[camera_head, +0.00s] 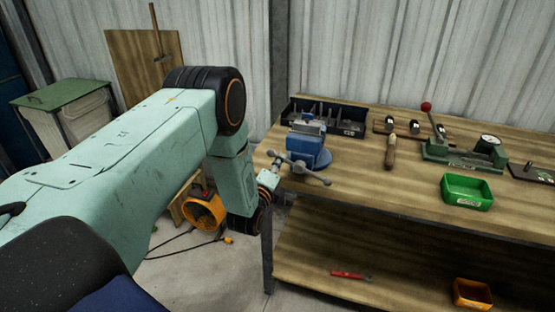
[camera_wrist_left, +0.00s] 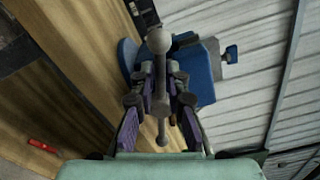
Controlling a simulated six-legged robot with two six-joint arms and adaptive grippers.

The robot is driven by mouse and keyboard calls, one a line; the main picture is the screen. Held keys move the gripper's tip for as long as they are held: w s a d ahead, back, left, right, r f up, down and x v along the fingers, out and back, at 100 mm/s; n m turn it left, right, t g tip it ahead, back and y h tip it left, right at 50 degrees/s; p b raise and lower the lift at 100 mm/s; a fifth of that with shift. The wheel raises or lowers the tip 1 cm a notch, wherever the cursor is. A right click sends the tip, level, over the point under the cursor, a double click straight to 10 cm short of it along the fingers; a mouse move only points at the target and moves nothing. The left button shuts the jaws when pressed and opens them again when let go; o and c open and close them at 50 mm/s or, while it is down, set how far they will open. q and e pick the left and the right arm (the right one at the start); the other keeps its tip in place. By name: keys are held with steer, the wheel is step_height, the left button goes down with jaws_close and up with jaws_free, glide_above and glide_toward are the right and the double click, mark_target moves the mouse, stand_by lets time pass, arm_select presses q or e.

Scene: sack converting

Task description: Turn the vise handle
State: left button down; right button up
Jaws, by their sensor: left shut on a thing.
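The blue vise (camera_head: 308,145) stands on the left end of the wooden workbench. Its grey handle bar (camera_head: 308,171) with ball ends points toward the bench's front edge. In the left wrist view the handle (camera_wrist_left: 159,42) runs up between the fingers, with the vise body (camera_wrist_left: 200,72) behind it. My left gripper (camera_head: 276,168) is at the vise's front left, and its fingers also show in the left wrist view (camera_wrist_left: 160,88). They are shut on the handle near its middle. My right gripper is not in view.
The workbench (camera_head: 400,185) also carries a dark divided tray (camera_head: 345,122), a wooden-handled tool (camera_head: 390,152), a green press with a red knob (camera_head: 465,150) and a green bin (camera_head: 466,192). The lower shelf holds a red tool (camera_head: 351,275) and an orange bin (camera_head: 472,294). An orange fan-like machine (camera_head: 203,214) stands left of the bench.

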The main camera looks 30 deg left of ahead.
arm_select(q)
steer(key=shift+s+d+r+m+p, duration=0.1)
steer(key=shift+r+m+p, duration=0.1)
steer(key=shift+m+p, duration=0.3)
steer(key=shift+d+r+m+p, duration=0.15)
steer(key=shift+m+p, duration=0.15)
steer(key=shift+m, duration=0.3)
steer(key=c, duration=1.3)
jaws_free()
steer(key=shift+r, duration=0.2)
steer(key=shift+c, duration=0.2)
steer(key=v, duration=1.2)
